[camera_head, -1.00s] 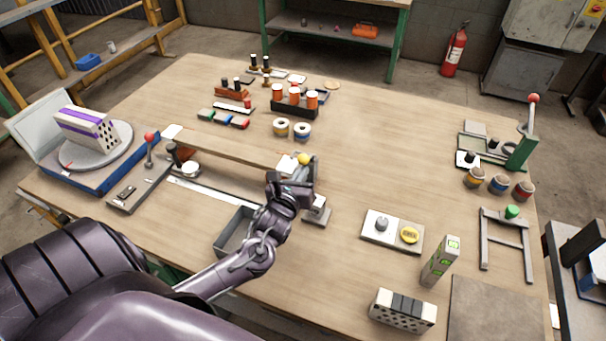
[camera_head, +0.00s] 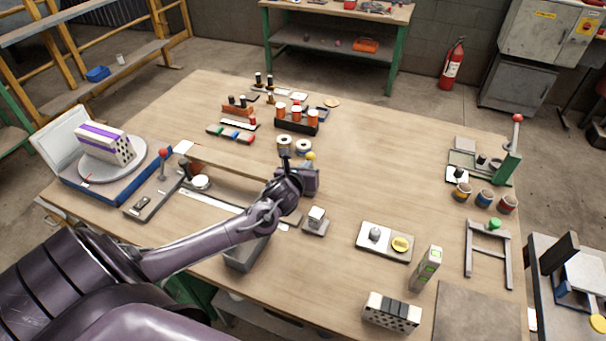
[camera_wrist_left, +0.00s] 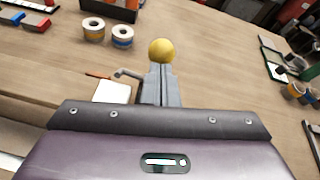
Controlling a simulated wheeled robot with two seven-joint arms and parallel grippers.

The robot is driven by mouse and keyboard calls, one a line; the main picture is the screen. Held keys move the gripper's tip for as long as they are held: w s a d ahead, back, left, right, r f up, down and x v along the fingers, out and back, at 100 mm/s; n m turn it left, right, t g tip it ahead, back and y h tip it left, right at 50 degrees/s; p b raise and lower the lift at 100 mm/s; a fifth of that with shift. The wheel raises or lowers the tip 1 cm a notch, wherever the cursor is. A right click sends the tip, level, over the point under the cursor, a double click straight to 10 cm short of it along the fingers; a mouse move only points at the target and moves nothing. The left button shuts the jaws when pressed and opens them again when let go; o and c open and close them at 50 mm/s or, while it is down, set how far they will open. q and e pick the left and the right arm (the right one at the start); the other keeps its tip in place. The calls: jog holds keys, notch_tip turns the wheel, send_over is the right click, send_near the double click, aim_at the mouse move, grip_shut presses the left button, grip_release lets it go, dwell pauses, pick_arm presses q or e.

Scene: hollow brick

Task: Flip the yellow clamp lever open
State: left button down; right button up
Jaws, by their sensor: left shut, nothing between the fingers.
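The yellow clamp lever shows by its round yellow knob (camera_head: 310,156), near the middle of the table. In the left wrist view the yellow knob (camera_wrist_left: 162,50) sits just beyond the fingertips, in line with them. Most of the lever's stem and the clamp behind it are hidden by my gripper. My left gripper (camera_head: 306,170) is at the lever, on the near side of the knob. In the left wrist view its fingers (camera_wrist_left: 160,76) are shut with nothing between them. I cannot tell whether they touch the lever. My right gripper is not in view.
A small block on a grey base (camera_head: 316,218) stands just in front of the gripper. Two tape rolls (camera_head: 303,146) and a black rack with orange-topped pieces (camera_head: 297,120) stand behind. A grey open bin (camera_head: 245,256) lies under my forearm.

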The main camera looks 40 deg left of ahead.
aim_at(312, 153)
pick_arm(q)
jog(key=shift+w+a+r, duration=0.15)
jog(key=shift+w+r, duration=0.25)
jog(key=shift+w, duration=0.25)
jog(key=shift+w+a+r, duration=0.1)
jog(key=shift+w+r, duration=0.25)
jog(key=shift+w, duration=0.3)
jog(key=shift+r, duration=0.2)
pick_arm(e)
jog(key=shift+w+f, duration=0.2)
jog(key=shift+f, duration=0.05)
pick_arm(q)
jog(key=shift+w+a+r, duration=0.1)
jog(key=shift+w+r, duration=0.05)
jog(key=shift+r, duration=0.15)
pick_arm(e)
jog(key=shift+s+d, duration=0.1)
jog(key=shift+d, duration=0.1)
pick_arm(q)
jog(key=shift+b, duration=0.3)
